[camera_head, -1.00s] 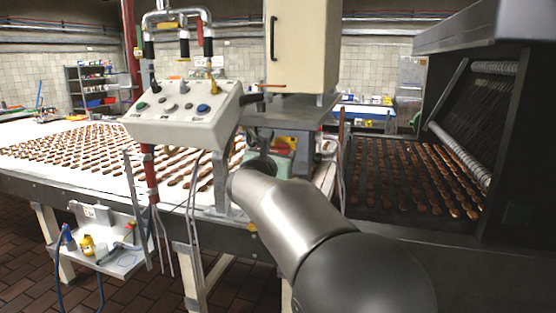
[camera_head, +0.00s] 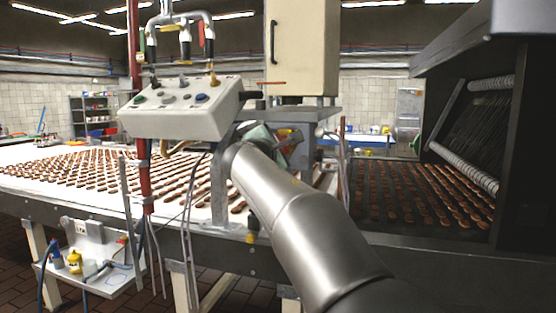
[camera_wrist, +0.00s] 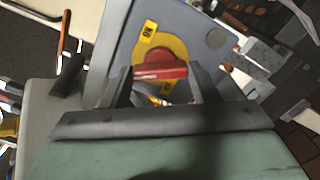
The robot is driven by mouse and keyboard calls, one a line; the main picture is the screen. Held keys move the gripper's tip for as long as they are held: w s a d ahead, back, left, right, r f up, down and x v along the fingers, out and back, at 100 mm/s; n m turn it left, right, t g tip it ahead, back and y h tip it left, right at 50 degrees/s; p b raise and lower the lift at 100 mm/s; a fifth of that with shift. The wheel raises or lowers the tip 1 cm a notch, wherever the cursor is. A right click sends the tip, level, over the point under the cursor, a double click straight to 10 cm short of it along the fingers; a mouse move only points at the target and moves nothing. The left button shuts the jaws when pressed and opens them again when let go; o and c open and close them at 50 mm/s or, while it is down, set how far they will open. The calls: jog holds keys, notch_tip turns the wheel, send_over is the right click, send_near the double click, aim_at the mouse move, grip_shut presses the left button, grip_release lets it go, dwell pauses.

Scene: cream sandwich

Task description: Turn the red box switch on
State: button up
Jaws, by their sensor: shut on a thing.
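The red switch handle (camera_wrist: 160,71) sits on a round yellow plate (camera_wrist: 177,48) on a grey-blue box (camera_wrist: 185,20) in the wrist view. My gripper (camera_wrist: 161,78) is shut on this handle, with one dark finger at each end of it. The handle lies almost level across the wrist picture. In the head view my gripper (camera_head: 275,139) is at the grey-blue box (camera_head: 301,153) under the tall cream cabinet, and the wrist largely hides the switch.
A white control panel (camera_head: 185,112) with buttons and hoses stands close left of my wrist. The cream cabinet (camera_head: 300,50) hangs above. A conveyor (camera_head: 60,180) with rows of brown pieces runs behind, and a dark machine (camera_head: 520,120) stands at right.

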jog(key=m+b, duration=0.3)
jog(key=m, duration=0.1)
jog(key=shift+f, duration=0.2)
jog(key=shift+r+m+b, duration=0.1)
jog(key=shift+m+b, duration=0.65)
jog(key=shift+m, duration=0.45)
jog(key=shift+r, duration=0.1)
jog(key=o, duration=1)
jog(key=b+v, duration=0.4)
jog(key=v, duration=1.3)
jog(key=shift+s, duration=0.25)
